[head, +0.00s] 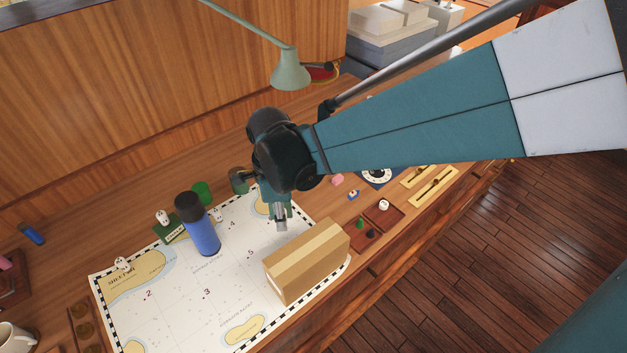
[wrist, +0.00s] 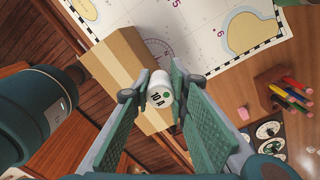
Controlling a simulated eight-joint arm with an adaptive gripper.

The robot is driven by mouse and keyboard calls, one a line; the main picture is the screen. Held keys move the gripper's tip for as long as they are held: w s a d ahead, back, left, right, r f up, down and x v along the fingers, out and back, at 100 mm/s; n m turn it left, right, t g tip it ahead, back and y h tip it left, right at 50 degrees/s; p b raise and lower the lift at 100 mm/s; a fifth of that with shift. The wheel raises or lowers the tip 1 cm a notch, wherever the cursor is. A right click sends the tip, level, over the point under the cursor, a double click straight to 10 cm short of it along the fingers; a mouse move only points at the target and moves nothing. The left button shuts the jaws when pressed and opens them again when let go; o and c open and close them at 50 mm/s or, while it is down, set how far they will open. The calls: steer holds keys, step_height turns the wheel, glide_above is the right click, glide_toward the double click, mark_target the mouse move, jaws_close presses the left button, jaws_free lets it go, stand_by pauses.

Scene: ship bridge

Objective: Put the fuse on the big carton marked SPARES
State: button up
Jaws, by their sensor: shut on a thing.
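My gripper (head: 280,215) points down over the chart, just behind the carton in the head view. In the wrist view my gripper (wrist: 150,97) is shut on the fuse (wrist: 160,90), a white cylinder with a "10 A" print and a green dot. In the head view a pale tip shows at the finger ends, too small to make out well. The big carton (head: 306,262) is a brown closed box with a tape strip, standing on the chart's right part. In the wrist view the carton (wrist: 112,62) lies behind the fuse. I cannot read SPARES on it.
The blue bottle (head: 203,228) with a black cap stands left of the carton on the chart (head: 180,290). A green lamp (head: 290,72) hangs at the back. Small trays (head: 384,212) and dials (head: 377,177) lie to the right. The chart's middle is clear.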

step_height(320, 180, up, 5)
glide_above(307, 249)
steer(key=shift+f, duration=0.1)
steer(key=shift+f, duration=0.1)
stand_by(0.4)
steer(key=shift+f, duration=3.05)
steer(key=shift+f, duration=0.1)
steer(key=shift+f+p, duration=0.4)
steer(key=shift+f, duration=1.35)
steer(key=shift+f, duration=0.15)
steer(key=o, duration=0.8)
steer(key=shift+o, duration=0.2)
steer(key=shift+r, duration=0.25)
